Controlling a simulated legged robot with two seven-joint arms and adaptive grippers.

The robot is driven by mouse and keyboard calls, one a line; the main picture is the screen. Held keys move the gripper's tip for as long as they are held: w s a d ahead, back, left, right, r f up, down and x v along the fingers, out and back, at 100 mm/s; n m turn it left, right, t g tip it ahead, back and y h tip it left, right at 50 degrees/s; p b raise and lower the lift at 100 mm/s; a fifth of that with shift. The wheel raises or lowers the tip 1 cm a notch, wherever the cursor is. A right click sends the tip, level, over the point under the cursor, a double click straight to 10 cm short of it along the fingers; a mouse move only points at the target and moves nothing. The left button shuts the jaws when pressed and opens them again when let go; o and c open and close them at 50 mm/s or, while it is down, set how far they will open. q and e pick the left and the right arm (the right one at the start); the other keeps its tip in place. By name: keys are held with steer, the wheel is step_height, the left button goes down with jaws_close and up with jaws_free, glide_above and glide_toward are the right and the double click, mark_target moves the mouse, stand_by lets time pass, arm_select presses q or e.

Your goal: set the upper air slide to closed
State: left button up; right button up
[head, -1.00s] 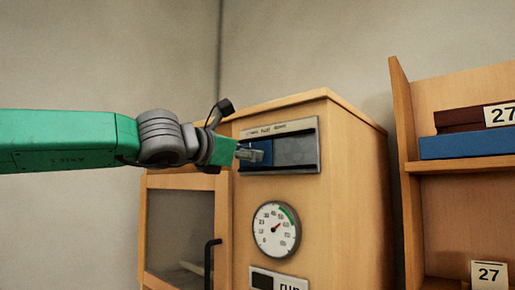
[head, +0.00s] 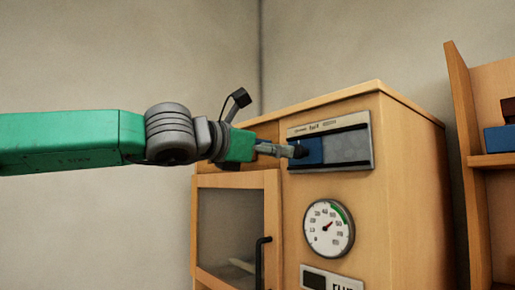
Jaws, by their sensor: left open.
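The upper air slide (head: 345,148) is a framed panel high on the front of the wooden cabinet, with labels along its top edge too small to read. Its blue plate (head: 314,151) sits at the left end of the frame, and a grey patterned area shows to the right. My left gripper (head: 301,151) is open, with its fingertips in front of the left part of the blue plate. I cannot tell whether they touch it. My right gripper is not in view.
The wooden cabinet (head: 400,180) has a round dial (head: 329,228) below the slide and a glass door with a black handle (head: 263,265) at lower left. A lower panel (head: 332,280) is partly cut off. A shelf unit (head: 462,130) stands at right.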

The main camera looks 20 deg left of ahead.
arm_select(q)
steer(key=shift+v, duration=2.5)
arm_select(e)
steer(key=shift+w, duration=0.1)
arm_select(q)
steer(key=shift+w+a+f, duration=0.1)
steer(key=shift+a, duration=0.1)
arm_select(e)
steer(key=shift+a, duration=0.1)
